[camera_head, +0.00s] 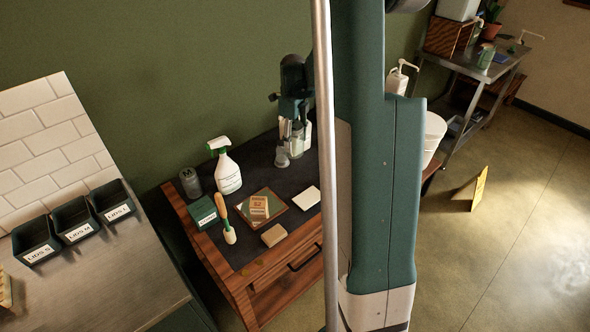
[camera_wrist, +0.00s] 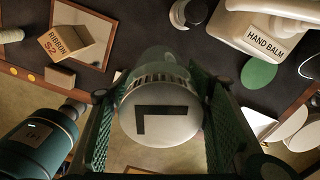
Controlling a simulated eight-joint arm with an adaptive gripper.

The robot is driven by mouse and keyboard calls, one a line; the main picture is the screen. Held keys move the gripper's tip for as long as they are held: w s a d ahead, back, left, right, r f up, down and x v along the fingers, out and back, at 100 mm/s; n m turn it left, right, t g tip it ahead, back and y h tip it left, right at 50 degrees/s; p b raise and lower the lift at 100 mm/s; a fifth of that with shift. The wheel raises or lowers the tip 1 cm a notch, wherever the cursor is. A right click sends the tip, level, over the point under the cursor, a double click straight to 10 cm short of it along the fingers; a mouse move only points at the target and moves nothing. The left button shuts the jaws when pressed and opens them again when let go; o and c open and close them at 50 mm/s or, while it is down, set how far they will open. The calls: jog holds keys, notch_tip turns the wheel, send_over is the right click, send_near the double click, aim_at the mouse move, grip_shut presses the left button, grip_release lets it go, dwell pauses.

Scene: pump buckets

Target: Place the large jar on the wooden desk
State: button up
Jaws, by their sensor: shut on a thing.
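The large jar (camera_wrist: 160,112) has a pale lid marked with a black L and a clear glass body. In the wrist view it sits between the green pads of my gripper (camera_wrist: 158,115), which is shut on it. In the head view my gripper (camera_head: 294,108) is over the back of the wooden desk (camera_head: 240,295), with the jar partly hidden below it. The desk has a dark top and wooden sides. I cannot tell whether the jar's base touches the top.
A grey-lidded jar (camera_head: 281,158) stands close by. A jar marked M (camera_head: 190,183), a spray bottle (camera_head: 228,172), a green box (camera_head: 203,212), a brush (camera_head: 226,220) and a ribbon box (camera_head: 259,206) occupy the desk. A hand balm bottle (camera_wrist: 268,35) is near my gripper.

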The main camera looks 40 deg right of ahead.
aim_at(294, 147)
jog(key=shift+f, duration=1.95)
notch_tip(294, 147, down, 6)
jog(key=shift+f, duration=0.2)
jog(key=shift+f+b, duration=0.4)
jog(key=shift+f, duration=1.4)
jog(key=shift+f, duration=0.15)
jog(key=o, duration=1)
jog(key=shift+r, duration=0.25)
